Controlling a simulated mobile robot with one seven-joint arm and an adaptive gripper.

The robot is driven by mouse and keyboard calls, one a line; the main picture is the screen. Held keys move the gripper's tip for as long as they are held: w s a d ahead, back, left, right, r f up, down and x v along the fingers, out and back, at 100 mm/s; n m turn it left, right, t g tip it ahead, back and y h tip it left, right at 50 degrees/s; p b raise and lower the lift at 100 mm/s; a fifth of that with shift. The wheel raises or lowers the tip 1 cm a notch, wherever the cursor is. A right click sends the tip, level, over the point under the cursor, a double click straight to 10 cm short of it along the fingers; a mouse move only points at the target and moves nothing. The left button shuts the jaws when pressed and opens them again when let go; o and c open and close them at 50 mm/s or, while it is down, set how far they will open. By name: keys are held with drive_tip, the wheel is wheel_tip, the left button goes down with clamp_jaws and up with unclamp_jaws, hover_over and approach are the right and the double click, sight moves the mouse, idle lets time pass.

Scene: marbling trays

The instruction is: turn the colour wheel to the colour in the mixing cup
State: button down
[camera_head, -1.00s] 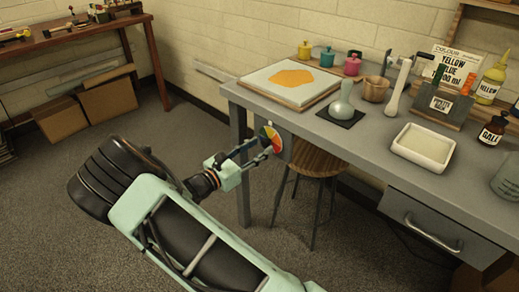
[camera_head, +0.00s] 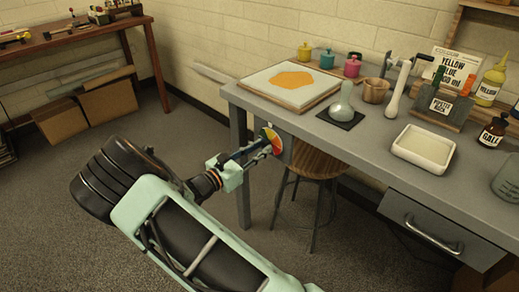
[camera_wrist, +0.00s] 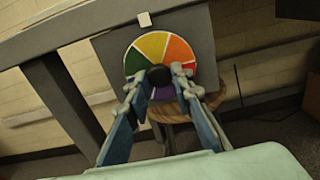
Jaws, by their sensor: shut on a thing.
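The colour wheel (camera_wrist: 176,48) is a disc of coloured wedges on a grey plate (camera_wrist: 201,25) at the bench's end; it also shows in the head view (camera_head: 277,138). A pale tab (camera_wrist: 145,19) sits above it, closest to the yellow wedge. Green lies left, orange upper right, red right, purple below. My gripper (camera_wrist: 159,77) is shut on the dark central knob (camera_wrist: 158,76), one finger on each side. The fingers hide part of the lower wheel. A brown cup (camera_head: 375,90) and a grey cup (camera_head: 508,178) stand on the bench; I cannot tell which is the mixing cup, nor see its colour.
A wooden stool (camera_head: 318,163) stands close to the wheel.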

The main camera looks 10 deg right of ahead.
drive_tip(key=m+b, duration=0.1)
drive_tip(key=m, duration=0.5)
drive_tip(key=shift+f+m, duration=0.1)
drive_tip(key=shift+m, duration=0.2)
drive_tip(key=m+b, duration=0.2)
drive_tip(key=m, duration=0.2)
drive_tip(key=shift+m, duration=0.4)
drive_tip(key=shift+w+a, duration=0.1)
drive_tip(key=c, duration=1.7)
unclamp_jaws()
drive_tip(key=v, duration=1.2)
